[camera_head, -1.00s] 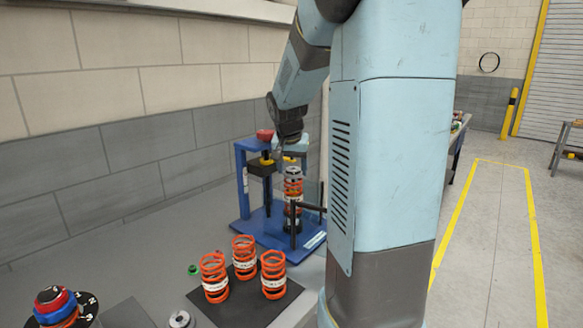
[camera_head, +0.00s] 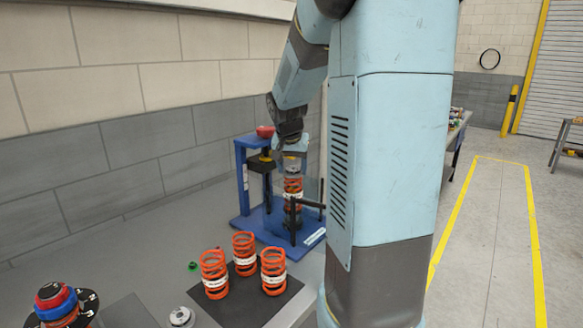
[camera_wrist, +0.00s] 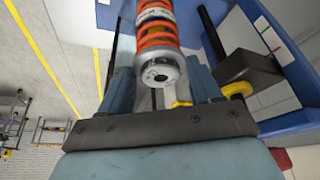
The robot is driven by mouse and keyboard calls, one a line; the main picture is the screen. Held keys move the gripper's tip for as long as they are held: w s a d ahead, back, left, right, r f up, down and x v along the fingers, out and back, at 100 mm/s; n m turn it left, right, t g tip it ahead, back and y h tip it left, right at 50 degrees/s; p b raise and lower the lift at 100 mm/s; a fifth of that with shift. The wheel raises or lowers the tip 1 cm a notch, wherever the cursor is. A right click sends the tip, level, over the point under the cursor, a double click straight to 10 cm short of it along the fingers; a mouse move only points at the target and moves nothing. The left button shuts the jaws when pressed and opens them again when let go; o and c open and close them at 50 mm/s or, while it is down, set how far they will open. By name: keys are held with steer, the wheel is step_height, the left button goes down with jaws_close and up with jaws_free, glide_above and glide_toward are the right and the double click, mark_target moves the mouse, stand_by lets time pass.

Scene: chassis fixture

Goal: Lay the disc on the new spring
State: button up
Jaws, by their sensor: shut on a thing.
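The disc (camera_wrist: 162,74) is a grey metal round piece with a hole in its middle, seen end-on in the wrist view. It sits at the top end of an orange coil spring (camera_wrist: 155,35) with a white label. This spring (camera_head: 293,187) stands upright in the blue press fixture (camera_head: 250,222). My gripper (camera_head: 292,160) is right above the spring, pointing down. In the wrist view its two fingers (camera_wrist: 162,82) flank the disc, and it is shut on it. I cannot tell whether the disc bears fully on the spring.
Three orange springs (camera_head: 244,254) with white labels stand on a dark mat (camera_head: 265,305) in front. A dark arm of the fixture (camera_head: 308,202) reaches close by the held spring. A red knob (camera_head: 265,131) tops the fixture. A red-and-blue stack (camera_head: 54,300) stands front left.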

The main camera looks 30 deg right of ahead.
steer(key=shift+f, duration=0.15)
steer(key=o, duration=1.2)
steer(key=shift+r, duration=3.55)
steer(key=s+a+n+t+y, duration=0.1)
steer(key=s+a+n, duration=0.3)
steer(key=s+a, duration=0.5)
steer(key=s+a+n+t+y, duration=0.1)
steer(key=s+a+n, duration=0.3)
steer(key=s+a, duration=0.5)
steer(key=s+y, duration=0.1)
steer(key=s, duration=0.5)
steer(key=shift+s+f, duration=0.25)
steer(key=shift+s, duration=0.15)
